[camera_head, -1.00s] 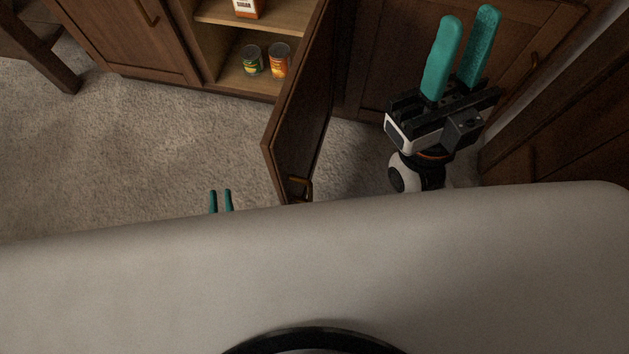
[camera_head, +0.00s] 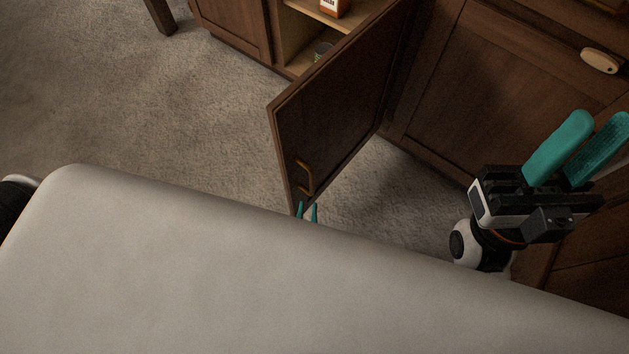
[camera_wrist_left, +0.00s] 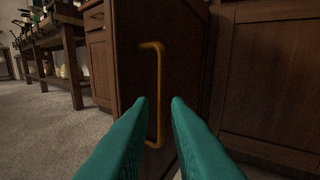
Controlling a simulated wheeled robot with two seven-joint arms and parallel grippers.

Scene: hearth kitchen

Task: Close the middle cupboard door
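The dark wooden cupboard door (camera_head: 325,115) stands wide open in the head view, its free edge towards me. Its curved bronze handle (camera_head: 306,177) is on the face turned to the right. In the left wrist view the handle (camera_wrist_left: 158,95) runs upright on the door face (camera_wrist_left: 180,45). My left gripper (camera_head: 307,210) shows only as two small teal fingertips near the door's lower free corner; the rest is hidden. Its fingers (camera_wrist_left: 158,100) are apart and empty, the handle ahead of them. My right gripper (camera_head: 598,122) is open and empty at the right.
The open cupboard (camera_head: 298,50) holds a sugar packet (camera_head: 334,7) and a partly hidden can (camera_head: 322,50). A closed cupboard front (camera_head: 485,85) stands to the right, with a pale oval thing (camera_head: 600,61) near its top. Carpet (camera_head: 190,110) is clear at left.

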